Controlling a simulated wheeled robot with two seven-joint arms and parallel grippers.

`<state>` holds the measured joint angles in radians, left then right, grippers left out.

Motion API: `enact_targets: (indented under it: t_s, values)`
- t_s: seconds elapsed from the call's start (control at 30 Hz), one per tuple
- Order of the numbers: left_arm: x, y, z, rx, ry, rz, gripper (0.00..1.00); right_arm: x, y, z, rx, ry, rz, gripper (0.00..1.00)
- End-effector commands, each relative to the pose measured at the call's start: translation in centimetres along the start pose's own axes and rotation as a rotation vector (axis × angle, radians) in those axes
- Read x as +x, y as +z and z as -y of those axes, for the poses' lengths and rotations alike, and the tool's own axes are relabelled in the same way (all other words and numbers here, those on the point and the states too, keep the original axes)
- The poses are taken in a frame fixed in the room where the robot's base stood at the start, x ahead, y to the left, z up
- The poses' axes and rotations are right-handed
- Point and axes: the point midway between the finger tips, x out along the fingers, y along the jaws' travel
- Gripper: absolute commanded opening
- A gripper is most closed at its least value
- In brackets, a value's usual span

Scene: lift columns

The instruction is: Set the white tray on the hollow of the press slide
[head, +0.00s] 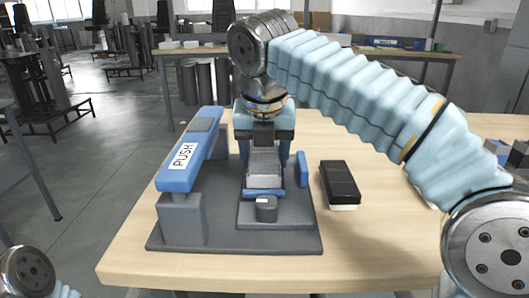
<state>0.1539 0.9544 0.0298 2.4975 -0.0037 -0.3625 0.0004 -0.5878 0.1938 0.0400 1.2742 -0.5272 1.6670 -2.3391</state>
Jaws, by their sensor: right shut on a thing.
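My right gripper (264,167) reaches down over the middle of the press and is shut on the white tray (265,183). Only a pale strip of the tray shows below the gripper; the rest is hidden behind it. The press slide (290,212) is a dark grey block on the press base (225,243), just in front of and below the gripper. Its hollow is hidden, and I cannot tell whether the tray touches it. My left gripper is out of view.
A blue press arm marked PUSH (184,155) stands on a grey post at the left of the base. A black block with a white underside (340,182) lies on the wooden table (385,235) right of the press. The table's front right is clear.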

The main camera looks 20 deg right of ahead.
Motion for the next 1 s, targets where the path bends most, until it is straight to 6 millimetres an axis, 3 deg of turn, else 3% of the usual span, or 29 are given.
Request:
enact_targets:
  t_s: [0.8, 0.83, 1.0]
  values:
    - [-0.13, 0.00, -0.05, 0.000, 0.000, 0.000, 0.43, 0.56, -0.19, 0.00, 0.000, 0.000, -0.001, 0.15]
    - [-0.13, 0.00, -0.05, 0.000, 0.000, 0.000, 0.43, 0.56, -0.20, 0.00, 0.000, 0.000, -0.001, 0.66]
    - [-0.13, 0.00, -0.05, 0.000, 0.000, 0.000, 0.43, 0.59, -0.19, 0.02, 0.000, -0.001, -0.001, 0.91]
